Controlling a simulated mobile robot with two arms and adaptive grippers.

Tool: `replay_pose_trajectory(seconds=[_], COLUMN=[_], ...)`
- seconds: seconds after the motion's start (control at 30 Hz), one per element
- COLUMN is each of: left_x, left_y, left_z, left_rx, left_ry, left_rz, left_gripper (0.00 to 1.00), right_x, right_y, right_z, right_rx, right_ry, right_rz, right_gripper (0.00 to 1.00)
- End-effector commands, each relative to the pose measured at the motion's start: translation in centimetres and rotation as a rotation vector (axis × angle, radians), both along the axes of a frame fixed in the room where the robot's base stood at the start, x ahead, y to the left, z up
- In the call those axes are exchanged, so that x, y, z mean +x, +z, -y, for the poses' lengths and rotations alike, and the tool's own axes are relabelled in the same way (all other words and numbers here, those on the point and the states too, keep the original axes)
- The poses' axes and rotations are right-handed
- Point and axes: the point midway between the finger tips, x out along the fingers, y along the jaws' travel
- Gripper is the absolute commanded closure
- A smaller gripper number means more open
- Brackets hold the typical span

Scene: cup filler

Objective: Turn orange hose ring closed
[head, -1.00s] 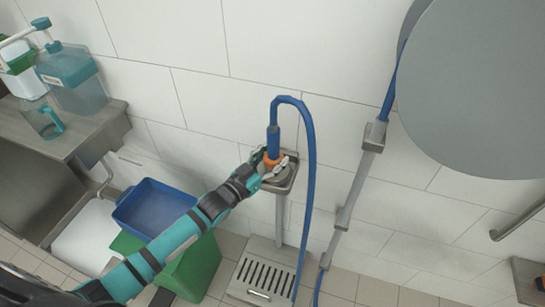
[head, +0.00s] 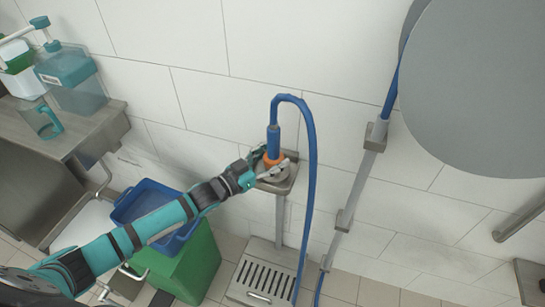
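The orange hose ring (head: 273,160) sits at the lower end of the blue hose (head: 310,150), just below its blue nozzle (head: 273,139). It stands upright over a small grey metal stand (head: 285,187). My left gripper (head: 274,164) is at the ring, with its fingers on either side of it, one behind at the left and one in front at the right. The fingers look spread around the ring; whether they touch it I cannot tell. My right gripper is not in view.
A metal counter (head: 95,130) at left carries a teal dispenser (head: 70,80) and a clear teal-handled cup (head: 44,120). A blue tub (head: 150,191) and green bin (head: 200,265) stand below my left arm. A floor grate (head: 262,279) lies under the stand. A large grey disc (head: 480,85) fills the upper right.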

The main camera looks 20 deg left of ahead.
Motion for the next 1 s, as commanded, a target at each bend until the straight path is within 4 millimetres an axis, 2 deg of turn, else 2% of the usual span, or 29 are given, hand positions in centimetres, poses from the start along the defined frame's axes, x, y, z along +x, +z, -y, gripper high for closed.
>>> replay_pose_trajectory(seconds=[0.03, 0.1, 0.47, 1.0], left_x=[0.0, 0.0, -0.5, -8.8], left_y=[0.0, 0.0, -0.1, -0.2], left_z=[0.0, 0.0, -0.4, -5.7], left_rx=[0.0, 0.0, 0.001, 0.001], left_ry=[0.0, 0.0, 0.001, 0.001], left_rz=[0.0, 0.0, -0.002, -0.004], left_gripper=[0.33, 0.25, 0.25, 0.25], right_x=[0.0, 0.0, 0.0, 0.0], right_y=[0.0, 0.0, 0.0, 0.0], right_z=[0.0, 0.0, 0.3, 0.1], right_rx=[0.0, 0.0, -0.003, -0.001], right_ry=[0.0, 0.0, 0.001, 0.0], right_rz=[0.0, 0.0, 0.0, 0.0], right_gripper=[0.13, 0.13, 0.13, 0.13])
